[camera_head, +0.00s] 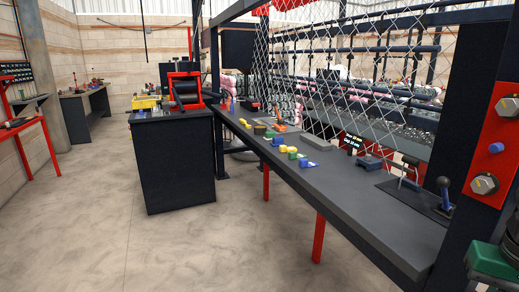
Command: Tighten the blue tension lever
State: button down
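A lever with a dark bluish knob (444,183) stands roughly upright near the right end of the long grey bench; it looks like the blue tension lever. A small blue knob (496,148) also sticks out of the red panel at the far right. My gripper is not in view, so its state does not show.
The grey bench (345,192) runs away to the back left, carrying several small coloured blocks. Chain-link mesh (330,80) hangs behind it. The red panel (508,140) on a dark post and a green object (492,262) crowd the right edge. The concrete floor (200,250) is clear.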

aim_at(443, 183)
jog(key=k, duration=1.3)
jog(key=z, duration=0.45)
jog(key=i, duration=0.85)
jog(key=z, duration=0.35)
jog(key=i, duration=0.95)
jog(key=u, duration=0.3)
